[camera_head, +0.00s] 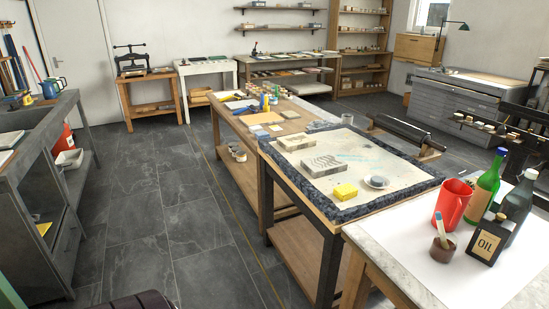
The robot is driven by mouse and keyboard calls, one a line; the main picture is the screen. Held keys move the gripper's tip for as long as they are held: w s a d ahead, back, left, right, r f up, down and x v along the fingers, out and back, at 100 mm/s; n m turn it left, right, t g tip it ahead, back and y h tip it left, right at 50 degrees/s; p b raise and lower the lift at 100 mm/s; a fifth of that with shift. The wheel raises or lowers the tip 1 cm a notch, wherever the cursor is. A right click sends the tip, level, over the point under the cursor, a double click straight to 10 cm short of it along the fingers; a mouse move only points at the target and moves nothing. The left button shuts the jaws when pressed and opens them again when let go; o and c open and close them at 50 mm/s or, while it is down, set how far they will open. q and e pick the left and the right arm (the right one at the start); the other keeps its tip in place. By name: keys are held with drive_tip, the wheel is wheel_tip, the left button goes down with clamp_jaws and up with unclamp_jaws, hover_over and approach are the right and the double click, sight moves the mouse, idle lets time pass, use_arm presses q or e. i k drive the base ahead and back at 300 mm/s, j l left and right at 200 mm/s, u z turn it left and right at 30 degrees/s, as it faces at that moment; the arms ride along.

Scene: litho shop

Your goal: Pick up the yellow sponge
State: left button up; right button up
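A yellow block (345,191), which looks like the sponge, lies near the front edge of the pale stone slab (318,190) on the dark-legged table. A small round whitish dish (377,182) sits just right of it. A grey patterned stone block (324,165) lies behind it, with a lighter block (295,142) further back. Neither of my grippers shows in the head view, and nothing covers the yellow block.
A white-topped table at the right front holds a red jug (452,204), green bottle (482,194), dark oil can (487,240) and brown pot (443,246). A grey sink unit (38,190) stands left. The grey tiled floor (180,215) between is open.

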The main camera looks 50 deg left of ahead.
sight(344, 192)
drive_tip(key=u, duration=1.45)
